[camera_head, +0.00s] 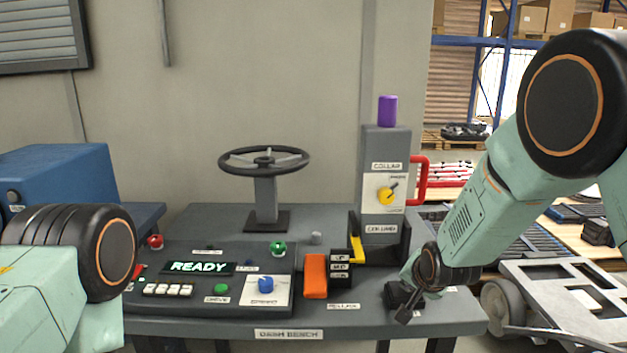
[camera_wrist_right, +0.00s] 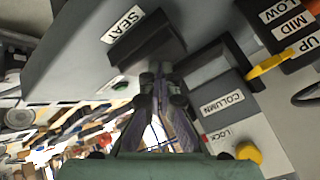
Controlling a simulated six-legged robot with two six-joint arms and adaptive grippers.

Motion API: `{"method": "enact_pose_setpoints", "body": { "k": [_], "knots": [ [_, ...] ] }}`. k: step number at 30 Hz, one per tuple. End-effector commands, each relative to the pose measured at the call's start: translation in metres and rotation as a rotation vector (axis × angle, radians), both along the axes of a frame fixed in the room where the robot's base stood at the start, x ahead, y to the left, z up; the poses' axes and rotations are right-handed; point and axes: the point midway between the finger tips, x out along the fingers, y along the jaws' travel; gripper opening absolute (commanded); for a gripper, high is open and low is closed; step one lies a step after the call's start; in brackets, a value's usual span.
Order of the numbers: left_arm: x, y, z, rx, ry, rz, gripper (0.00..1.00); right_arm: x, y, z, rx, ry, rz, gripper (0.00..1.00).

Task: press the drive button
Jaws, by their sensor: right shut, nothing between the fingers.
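The drive button is a small green button (camera_head: 221,288) just above the DRIVE label on the dark dash panel (camera_head: 190,306). The panel's display (camera_head: 199,267) reads READY. My right gripper (camera_head: 404,308) is shut and empty at the bench's right side, well to the right of the drive button. In the right wrist view its fingertips (camera_wrist_right: 162,80) are together near a black block (camera_wrist_right: 147,52) with a SEAT label beside it. The drive button does not show in that view. Part of my left arm shows at the left, but its gripper is out of view.
Between the drive button and my right gripper stand a blue knob (camera_head: 266,285), an orange block (camera_head: 315,276) and a yellow lever (camera_head: 357,249). A grey column (camera_head: 386,150) with a yellow knob (camera_head: 386,196) rises behind. A steering wheel (camera_head: 264,160) stands at the back.

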Motion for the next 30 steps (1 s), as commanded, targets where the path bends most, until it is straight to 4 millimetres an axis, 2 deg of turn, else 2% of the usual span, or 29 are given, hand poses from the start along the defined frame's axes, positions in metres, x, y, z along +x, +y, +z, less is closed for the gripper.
{"method": "enact_pose_setpoints", "body": {
  "k": [12,26,30],
  "knots": [
    [0.0000,0.0000,-0.0052,0.000,0.000,0.000,0.40,-0.0007,-0.0001,-0.0109,0.000,0.003,0.000,0.00],
    [0.0000,0.0000,-0.0045,0.000,0.000,0.000,0.01,-0.0014,0.0000,-0.0108,0.000,0.005,0.000,0.00],
    [0.0000,0.0000,-0.0045,0.000,0.000,0.000,0.00,-0.0016,0.0000,-0.0110,0.000,0.006,0.000,0.00]
  ]
}}
